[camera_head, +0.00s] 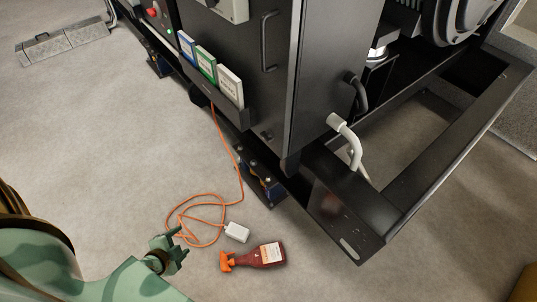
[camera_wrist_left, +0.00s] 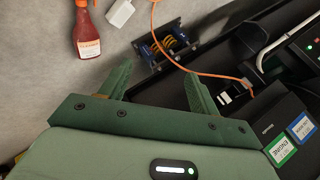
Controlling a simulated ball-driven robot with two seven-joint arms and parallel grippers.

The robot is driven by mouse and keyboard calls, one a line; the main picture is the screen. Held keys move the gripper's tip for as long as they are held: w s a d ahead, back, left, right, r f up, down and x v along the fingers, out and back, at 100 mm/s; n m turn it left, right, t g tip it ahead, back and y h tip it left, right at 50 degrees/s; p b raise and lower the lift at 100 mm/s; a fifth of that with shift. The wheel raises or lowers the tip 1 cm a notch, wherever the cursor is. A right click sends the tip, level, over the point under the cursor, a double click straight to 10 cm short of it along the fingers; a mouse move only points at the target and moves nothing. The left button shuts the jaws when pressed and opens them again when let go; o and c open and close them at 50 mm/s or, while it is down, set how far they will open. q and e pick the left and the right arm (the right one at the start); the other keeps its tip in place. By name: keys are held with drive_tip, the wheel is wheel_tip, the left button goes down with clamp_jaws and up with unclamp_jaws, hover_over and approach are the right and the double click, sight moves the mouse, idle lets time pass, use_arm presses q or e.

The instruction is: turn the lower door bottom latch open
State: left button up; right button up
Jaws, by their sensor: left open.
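The dark genset cabinet (camera_head: 270,90) stands upper middle in the head view, with a long bar handle (camera_head: 268,42) on its face. A small dark fitting (camera_head: 266,135) sits low on that face near the bottom edge; it may be the bottom latch, but its position is too small to read. My left gripper (camera_head: 180,243) is open and empty over the floor, low and left of the cabinet, well apart from it. Its two green fingers are spread in the left wrist view (camera_wrist_left: 158,70). My right gripper is not in view.
Blue, green and white binders (camera_head: 207,64) fill a rack on the cabinet. An orange cable (camera_head: 190,205) runs down to a white block (camera_head: 237,232) on the floor. A red spray bottle (camera_head: 262,256) lies nearby. The black base frame (camera_head: 345,200) juts out right.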

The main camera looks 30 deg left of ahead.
sight(263, 138)
use_arm(q)
drive_tip(key=w+a+r+m+t+h+b, duration=0.2)
drive_tip(key=w+r+m+t+b, duration=0.7)
drive_tip(key=w+m, duration=0.5)
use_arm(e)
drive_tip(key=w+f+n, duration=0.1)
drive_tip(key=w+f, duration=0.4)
use_arm(q)
drive_tip(key=w+d+r+m+g+h+p, duration=0.1)
drive_tip(key=d+r+m+h, duration=0.3)
drive_tip(key=r+m, duration=0.35)
drive_tip(key=w+d+r+m+h, duration=0.1)
drive_tip(key=d+r+m+h, duration=0.2)
drive_tip(key=r+m, duration=0.5)
drive_tip(key=w+d+b, duration=0.1)
drive_tip(key=w+d, duration=0.2)
drive_tip(key=w, duration=0.4)
drive_tip(key=w+d+f+m, duration=0.1)
drive_tip(key=w+d, duration=0.2)
drive_tip(key=w, duration=0.5)
drive_tip(key=shift+w+f+b, duration=0.25)
drive_tip(key=shift+f+b, duration=0.05)
drive_tip(key=shift+b, duration=0.05)
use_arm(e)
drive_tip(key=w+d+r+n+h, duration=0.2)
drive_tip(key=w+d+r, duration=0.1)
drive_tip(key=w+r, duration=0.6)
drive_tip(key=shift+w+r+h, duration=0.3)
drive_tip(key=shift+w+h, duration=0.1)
